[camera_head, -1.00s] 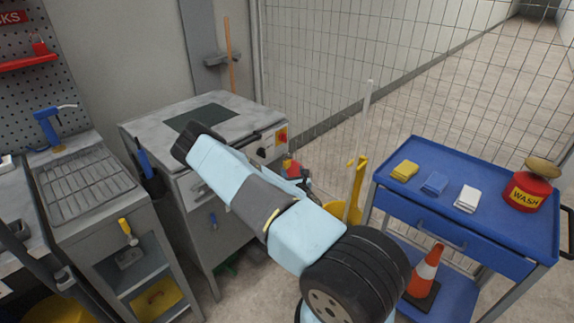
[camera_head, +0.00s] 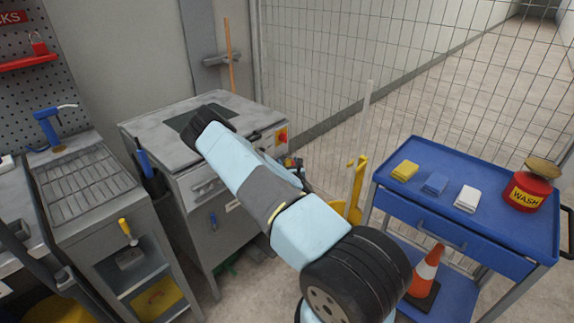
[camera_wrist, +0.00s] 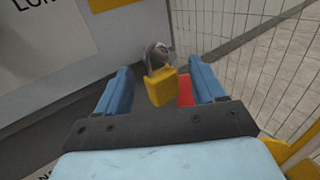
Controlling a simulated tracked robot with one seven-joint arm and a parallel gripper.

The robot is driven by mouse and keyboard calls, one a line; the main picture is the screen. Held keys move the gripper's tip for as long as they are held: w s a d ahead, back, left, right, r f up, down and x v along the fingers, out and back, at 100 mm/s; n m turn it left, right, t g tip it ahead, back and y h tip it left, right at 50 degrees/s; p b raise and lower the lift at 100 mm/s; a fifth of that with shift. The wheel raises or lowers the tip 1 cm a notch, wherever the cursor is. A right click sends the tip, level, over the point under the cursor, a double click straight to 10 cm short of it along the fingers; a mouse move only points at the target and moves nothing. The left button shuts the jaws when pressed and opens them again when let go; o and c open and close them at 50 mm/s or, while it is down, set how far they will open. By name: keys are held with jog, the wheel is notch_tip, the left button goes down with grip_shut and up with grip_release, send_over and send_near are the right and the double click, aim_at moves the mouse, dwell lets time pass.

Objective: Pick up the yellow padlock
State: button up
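The yellow padlock (camera_wrist: 160,86) shows in the wrist view between my gripper's two blue fingers, near their tips, with a dark grey rounded part (camera_wrist: 157,55) just above it. A red piece (camera_wrist: 186,91) shows beside the padlock, close to the right finger. My gripper (camera_wrist: 160,80) is open, with a gap visible on each side of the padlock. I cannot tell how far the padlock lies beyond the fingertips. In the head view my arm mostly hides the gripper, and I cannot make out the padlock there.
The grey machine cabinet (camera_head: 228,118) with a red switch (camera_head: 281,136) stands behind my arm. A wire mesh fence (camera_head: 330,70) runs behind. A blue cart (camera_head: 473,228) stands at the right with cloths and a red WASH can (camera_head: 527,191). A yellow stand (camera_head: 356,190) is beside the cart.

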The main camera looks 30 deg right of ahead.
jog(key=c, duration=1)
